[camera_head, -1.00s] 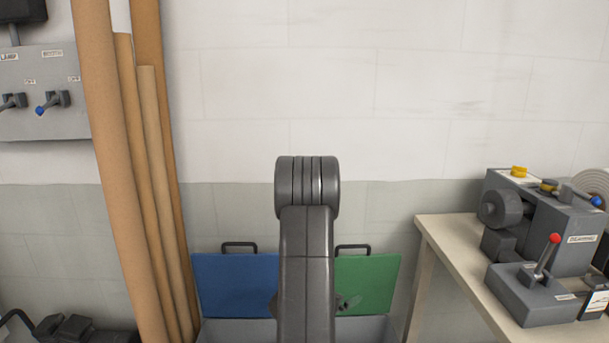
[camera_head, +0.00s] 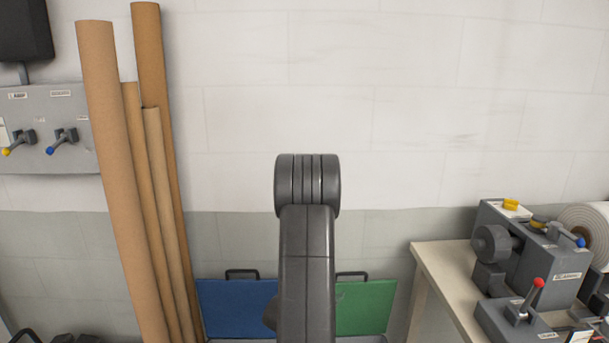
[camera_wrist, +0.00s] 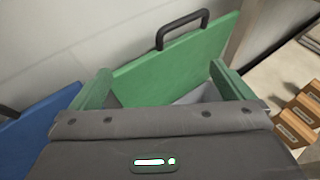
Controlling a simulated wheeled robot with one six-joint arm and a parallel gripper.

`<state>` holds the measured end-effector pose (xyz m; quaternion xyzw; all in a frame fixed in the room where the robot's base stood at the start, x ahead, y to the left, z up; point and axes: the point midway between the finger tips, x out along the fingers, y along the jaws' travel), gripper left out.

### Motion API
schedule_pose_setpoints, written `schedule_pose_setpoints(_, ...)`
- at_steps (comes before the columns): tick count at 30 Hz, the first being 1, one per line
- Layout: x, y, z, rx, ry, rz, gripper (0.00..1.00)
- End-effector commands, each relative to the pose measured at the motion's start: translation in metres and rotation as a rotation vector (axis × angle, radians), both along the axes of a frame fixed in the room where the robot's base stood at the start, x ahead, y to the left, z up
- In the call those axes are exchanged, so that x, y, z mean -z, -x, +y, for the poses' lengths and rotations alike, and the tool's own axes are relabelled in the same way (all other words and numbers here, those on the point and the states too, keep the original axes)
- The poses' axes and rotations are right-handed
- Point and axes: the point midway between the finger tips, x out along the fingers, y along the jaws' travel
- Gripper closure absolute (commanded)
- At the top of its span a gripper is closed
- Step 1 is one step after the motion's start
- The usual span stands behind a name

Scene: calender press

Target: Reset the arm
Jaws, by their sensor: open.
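My dark grey arm (camera_head: 307,270) stands upright in the middle of the head view, its rounded joint at the top. It hides my gripper there. In the wrist view my gripper (camera_wrist: 163,80) is open, with two green fingers wide apart and nothing between them. Beyond the fingers is a green lid or panel (camera_wrist: 175,58) with a black handle. A blue panel (camera_wrist: 38,128) is at the left. Both also show low in the head view, the blue (camera_head: 236,308) left of the arm and the green (camera_head: 365,306) right of it.
Tall brown tubes (camera_head: 122,180) lean on the wall at left, beside a grey switch panel (camera_head: 50,112). At right a bench (camera_head: 436,268) carries a grey machine (camera_head: 530,250) and a red-knobbed lever box (camera_head: 510,322). The wall above the arm is clear.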

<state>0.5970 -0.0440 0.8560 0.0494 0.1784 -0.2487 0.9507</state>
Motion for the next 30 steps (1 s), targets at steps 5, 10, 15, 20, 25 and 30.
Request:
schedule_pose_setpoints(5, -0.024, 0.001, 0.009, -0.043, 0.000, 0.003, 0.00)
schedule_pose_setpoints(10, -0.041, 0.002, 0.018, -0.085, -0.001, 0.006, 0.00)
schedule_pose_setpoints(15, -0.058, 0.004, 0.026, -0.126, -0.002, 0.010, 0.00)
schedule_pose_setpoints(20, -0.072, 0.006, 0.034, -0.161, -0.002, 0.015, 0.00)
schedule_pose_setpoints(25, -0.081, 0.008, 0.039, -0.189, -0.003, 0.019, 0.00)
schedule_pose_setpoints(30, -0.084, 0.009, 0.042, -0.202, -0.004, 0.021, 0.00)
